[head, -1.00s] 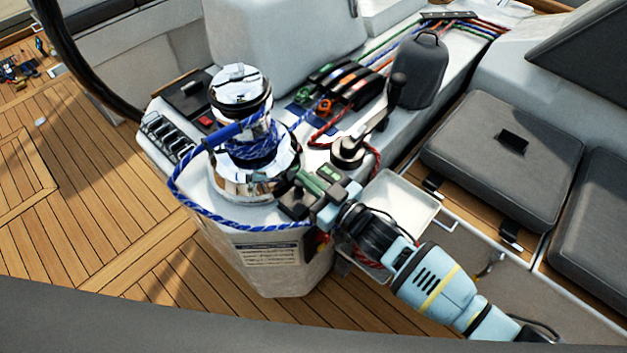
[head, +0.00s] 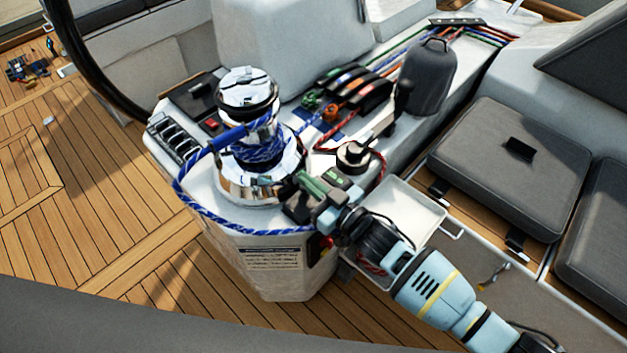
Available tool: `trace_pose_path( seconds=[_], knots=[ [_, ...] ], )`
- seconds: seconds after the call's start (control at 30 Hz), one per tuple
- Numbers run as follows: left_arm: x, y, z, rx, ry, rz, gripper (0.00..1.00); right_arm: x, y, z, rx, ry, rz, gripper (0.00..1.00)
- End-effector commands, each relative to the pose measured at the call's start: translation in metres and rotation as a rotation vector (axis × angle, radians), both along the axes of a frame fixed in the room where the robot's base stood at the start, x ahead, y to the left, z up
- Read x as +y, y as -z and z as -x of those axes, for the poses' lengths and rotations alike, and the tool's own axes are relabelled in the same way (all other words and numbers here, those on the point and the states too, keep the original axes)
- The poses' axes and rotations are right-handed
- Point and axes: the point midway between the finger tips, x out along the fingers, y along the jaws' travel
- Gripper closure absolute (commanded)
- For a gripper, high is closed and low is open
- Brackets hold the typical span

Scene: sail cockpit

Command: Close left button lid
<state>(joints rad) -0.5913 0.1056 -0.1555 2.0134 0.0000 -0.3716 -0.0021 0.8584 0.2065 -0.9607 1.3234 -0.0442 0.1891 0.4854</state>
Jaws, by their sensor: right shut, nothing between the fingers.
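My right gripper (head: 314,187) is shut and empty. It reaches in from the lower right to the top of the white pedestal, just right of the chrome winch (head: 248,92). A small dark button housing (head: 300,208) lies at its fingertips, partly covered by them. I take it for the left button, but cannot tell how far its lid stands open or whether the fingers touch it. A second dark housing with a green mark (head: 335,176) sits just behind the gripper, to the right. My left gripper is not in view.
A blue rope (head: 188,203) loops from the winch around the pedestal's front left. Rope clutches (head: 350,90) and a dark winch cover (head: 428,75) are farther back.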

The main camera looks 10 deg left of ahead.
Motion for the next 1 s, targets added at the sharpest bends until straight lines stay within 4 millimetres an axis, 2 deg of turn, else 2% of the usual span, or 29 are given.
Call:
trace_pose_path(
  seconds=[0.17,0.37,0.47,0.7,1.0],
  knots=[
    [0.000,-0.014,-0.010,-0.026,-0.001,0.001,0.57,-0.001,-0.016,-0.001,-0.004,0.002,0.001,1.00],
    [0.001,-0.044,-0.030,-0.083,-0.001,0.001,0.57,-0.002,-0.054,-0.003,-0.014,0.007,0.000,1.00],
    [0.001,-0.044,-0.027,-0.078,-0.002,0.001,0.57,-0.015,-0.057,0.008,-0.006,0.008,0.002,1.00],
    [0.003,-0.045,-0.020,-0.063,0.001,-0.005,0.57,-0.039,-0.083,0.028,-0.003,0.008,0.001,1.00],
    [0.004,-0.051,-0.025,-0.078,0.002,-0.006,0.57,-0.058,-0.104,0.044,0.000,0.007,0.000,1.00]
  ],
)
